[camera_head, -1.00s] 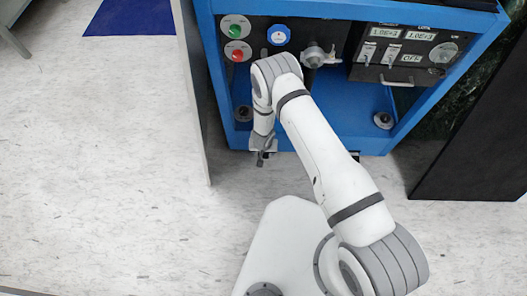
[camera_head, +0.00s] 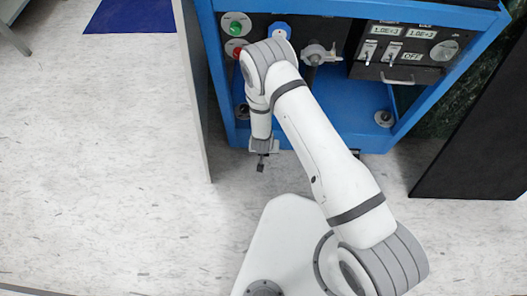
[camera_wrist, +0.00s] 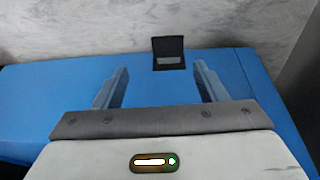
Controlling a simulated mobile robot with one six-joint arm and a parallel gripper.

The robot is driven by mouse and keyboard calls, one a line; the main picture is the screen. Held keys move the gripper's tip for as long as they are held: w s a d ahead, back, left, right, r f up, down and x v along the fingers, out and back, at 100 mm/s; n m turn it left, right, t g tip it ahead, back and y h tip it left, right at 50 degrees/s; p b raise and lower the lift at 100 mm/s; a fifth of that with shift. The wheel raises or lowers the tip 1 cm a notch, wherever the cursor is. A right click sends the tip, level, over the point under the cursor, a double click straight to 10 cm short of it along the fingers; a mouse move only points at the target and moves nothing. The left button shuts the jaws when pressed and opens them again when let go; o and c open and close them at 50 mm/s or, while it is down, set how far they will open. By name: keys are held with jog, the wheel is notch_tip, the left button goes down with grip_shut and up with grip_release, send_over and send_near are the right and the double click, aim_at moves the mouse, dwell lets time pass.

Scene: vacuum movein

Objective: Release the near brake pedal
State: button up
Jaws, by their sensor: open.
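A black pedal (camera_wrist: 168,46) with a grey patch shows in the wrist view at the far edge of the blue surface, and I take it for the near brake pedal. It lies beyond the fingertips, between their lines and apart from both. My gripper (camera_wrist: 162,74) is open with nothing between its fingers. In the head view my gripper (camera_head: 261,164) hangs low at the front left of the blue cart (camera_head: 215,75). The pedal cannot be made out behind it there.
The cart's panel carries a green button (camera_head: 236,28), a red button (camera_head: 238,52) and a valve handle (camera_head: 318,56). A black panel (camera_head: 475,150) stands at the right, and a pale upright panel (camera_head: 192,90) at the left. The floor (camera_head: 90,170) at the left is clear.

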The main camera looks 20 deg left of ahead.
jog(key=shift+t+y, duration=0.4)
jog(key=b+x, duration=0.1)
jog(key=x, duration=0.1)
jog(key=b+x, duration=0.1)
jog(key=x, duration=0.2)
jog(key=s+b+x, duration=0.1)
jog(key=b+x, duration=0.1)
jog(key=shift+w+a+f, duration=0.1)
jog(key=shift+a+f, duration=0.2)
jog(key=shift+f, duration=0.1)
